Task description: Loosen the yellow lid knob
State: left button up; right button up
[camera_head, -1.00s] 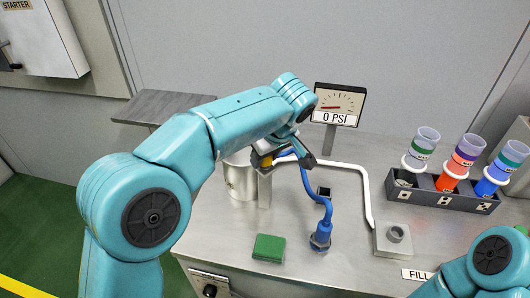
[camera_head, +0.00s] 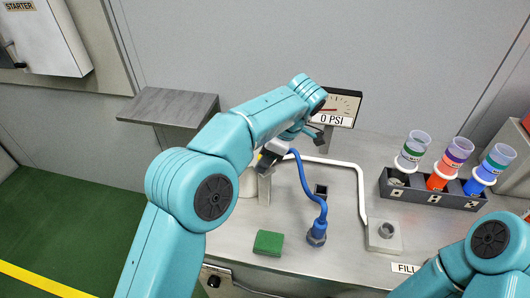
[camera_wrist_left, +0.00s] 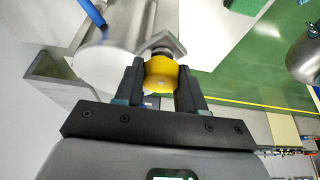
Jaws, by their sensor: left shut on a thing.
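The yellow lid knob (camera_wrist_left: 160,75) sits between the two dark fingers of my left gripper (camera_wrist_left: 160,88) in the left wrist view. The gripper is shut on it. The knob is at the end of a metal bracket beside a silver cylindrical vessel (camera_wrist_left: 115,58). In the head view my left gripper (camera_head: 270,158) is over the vessel (camera_head: 247,184), which my arm mostly hides. Only a sliver of yellow shows there. My right arm shows at the lower right, but its gripper is out of view.
A blue hose (camera_head: 305,185) runs from near the vessel to a fitting on the metal table. A gauge (camera_head: 340,105) reading 0 PSI stands behind. A green block (camera_head: 268,243) lies in front. A rack (camera_head: 430,190) with several coloured cups stands right.

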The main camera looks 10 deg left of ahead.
pick_arm(q)
jog(key=shift+n, duration=0.3)
dwell(0.4)
jog(key=o, duration=1.1)
jog(key=shift+c, duration=0.2)
jog(key=p+v, duration=1.1)
jog(key=v, duration=0.5)
jog(key=shift+w+p, duration=0.25)
jog(key=shift+p, duration=0.05)
jog(key=shift+r, duration=0.1)
